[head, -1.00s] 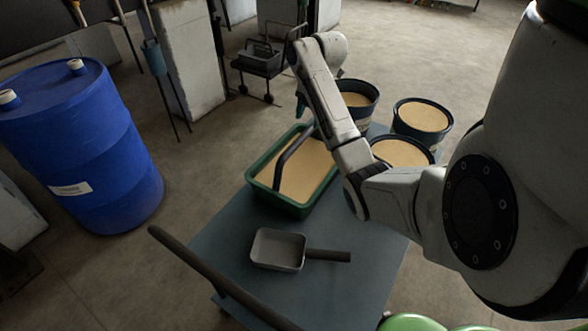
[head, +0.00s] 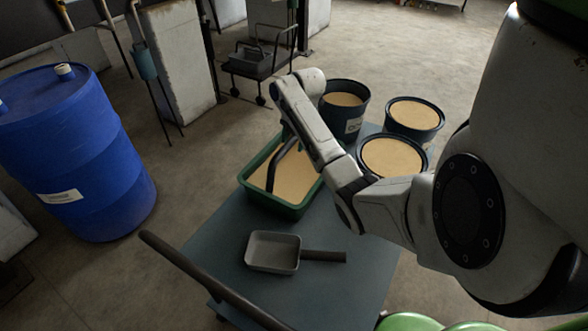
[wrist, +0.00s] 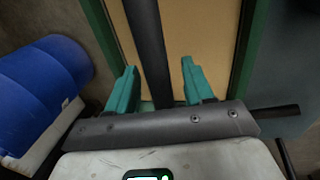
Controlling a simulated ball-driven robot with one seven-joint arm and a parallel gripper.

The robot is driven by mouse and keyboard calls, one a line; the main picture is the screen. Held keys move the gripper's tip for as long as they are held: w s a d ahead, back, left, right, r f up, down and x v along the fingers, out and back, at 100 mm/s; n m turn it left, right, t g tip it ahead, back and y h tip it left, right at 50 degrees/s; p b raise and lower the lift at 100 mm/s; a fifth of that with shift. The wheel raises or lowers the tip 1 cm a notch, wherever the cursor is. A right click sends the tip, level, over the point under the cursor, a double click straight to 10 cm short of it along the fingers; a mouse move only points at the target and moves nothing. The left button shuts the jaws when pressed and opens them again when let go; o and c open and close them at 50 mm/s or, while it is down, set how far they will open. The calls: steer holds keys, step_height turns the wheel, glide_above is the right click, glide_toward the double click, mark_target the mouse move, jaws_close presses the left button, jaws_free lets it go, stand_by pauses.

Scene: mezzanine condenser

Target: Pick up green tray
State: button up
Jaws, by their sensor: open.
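The green tray (head: 266,203) is a deep rectangular tub filled with tan material, at the back left of the cart. A dark arched handle (head: 272,170) spans it. My gripper (wrist: 158,84) is open, with teal fingers, above the tray. In the wrist view the handle (wrist: 147,45) runs between the two fingers, with gaps on both sides. The tray's green rim (wrist: 98,25) shows there too. In the head view my arm hides most of the gripper and the tray's far right part. I cannot tell whether the fingers are level with the handle.
The tray stands on a grey-blue cart top (head: 225,232) with a dark push bar (head: 205,278). A grey scoop (head: 272,252) lies in front of it. Tan-filled buckets (head: 393,157) stand behind and to the right. A blue drum (head: 85,160) stands at left.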

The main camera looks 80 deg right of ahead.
jaws_close()
stand_by(1.2)
steer(key=shift+d+r, duration=0.15)
steer(key=shift+r, duration=0.1)
